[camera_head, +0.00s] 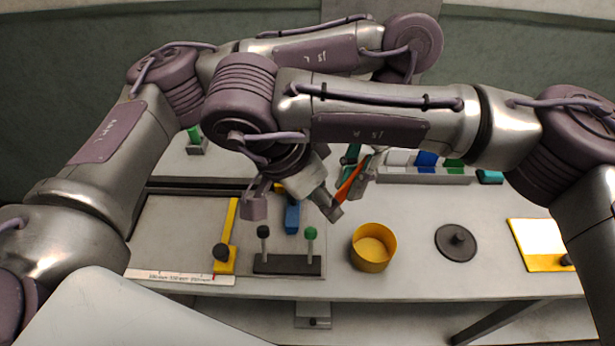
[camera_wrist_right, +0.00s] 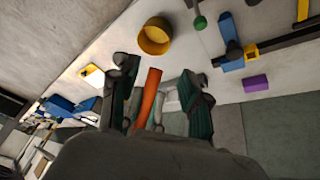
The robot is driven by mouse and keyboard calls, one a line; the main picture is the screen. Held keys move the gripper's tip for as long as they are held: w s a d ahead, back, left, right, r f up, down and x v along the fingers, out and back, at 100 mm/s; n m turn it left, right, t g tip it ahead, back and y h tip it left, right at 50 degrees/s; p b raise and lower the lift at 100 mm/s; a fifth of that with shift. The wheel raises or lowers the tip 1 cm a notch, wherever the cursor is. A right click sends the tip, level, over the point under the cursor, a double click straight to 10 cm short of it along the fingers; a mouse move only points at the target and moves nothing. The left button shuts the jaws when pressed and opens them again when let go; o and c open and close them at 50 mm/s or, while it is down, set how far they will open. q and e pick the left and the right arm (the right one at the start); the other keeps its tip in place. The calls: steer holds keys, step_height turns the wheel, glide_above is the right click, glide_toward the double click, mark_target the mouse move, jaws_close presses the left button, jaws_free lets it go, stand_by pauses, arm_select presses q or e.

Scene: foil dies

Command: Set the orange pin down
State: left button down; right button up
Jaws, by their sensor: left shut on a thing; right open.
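The orange pin (camera_head: 351,183) slants in the air above the table, behind and to the right of my right gripper. My left gripper (camera_head: 356,170) is shut on it, largely hidden behind my right arm. My right gripper (camera_head: 293,210) is open, its fingers spread above the dark rack and blue block; I see nothing held in it. In the right wrist view, the orange pin (camera_wrist_right: 148,95) shows between the fingers of my right gripper (camera_wrist_right: 158,78); its lower end is hidden by the hand. Whether the right fingers touch it I cannot tell.
A yellow cup (camera_head: 372,250) stands right of a dark rack (camera_head: 287,265) with two pegs, one green-topped. A blue block (camera_head: 292,219) is behind the rack. A dark knobbed disc (camera_head: 456,242) and a yellow-edged plate (camera_head: 540,243) lie farther right. Bare table shows between them.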

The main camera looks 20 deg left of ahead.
steer(key=shift+x, duration=0.9)
jaws_close()
arm_select(q)
steer(key=c, duration=1)
jaws_free()
steer(key=shift+c, duration=0.2)
steer(key=shift+r, duration=0.1)
